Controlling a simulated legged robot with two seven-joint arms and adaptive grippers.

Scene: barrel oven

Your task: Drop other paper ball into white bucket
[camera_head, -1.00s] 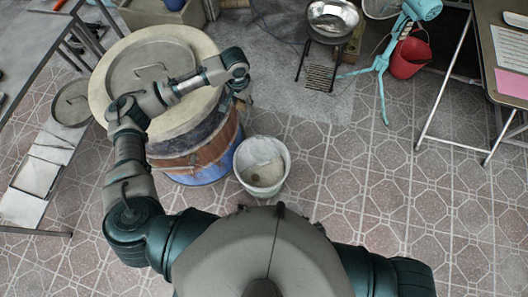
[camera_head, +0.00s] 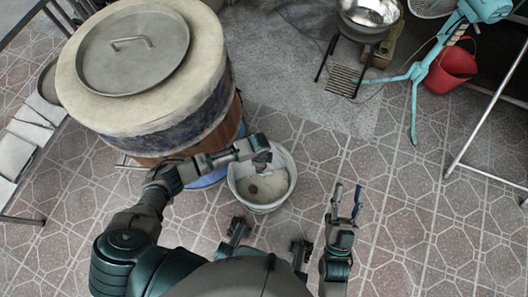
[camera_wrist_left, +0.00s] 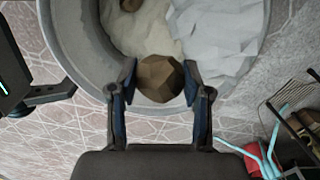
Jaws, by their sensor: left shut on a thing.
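The white bucket (camera_head: 243,194) stands on the floor beside the barrel oven; its rim also shows in the left wrist view (camera_wrist_left: 62,42). My left gripper (camera_head: 264,160) is over the back part of the bucket. In the left wrist view my left gripper (camera_wrist_left: 160,84) is shut on a brown faceted paper ball (camera_wrist_left: 160,78), held above the bucket's opening. Another small brown ball (camera_head: 253,189) lies inside the bucket on pale material. My right gripper (camera_head: 347,192) is open and empty, over the floor right of the bucket.
The barrel oven (camera_head: 150,115) with its metal lid (camera_head: 130,60) stands left of the bucket. A metal wok (camera_head: 370,14) on a stand, a turquoise fan stand (camera_head: 415,78) and a red bucket (camera_head: 450,68) are at the back right.

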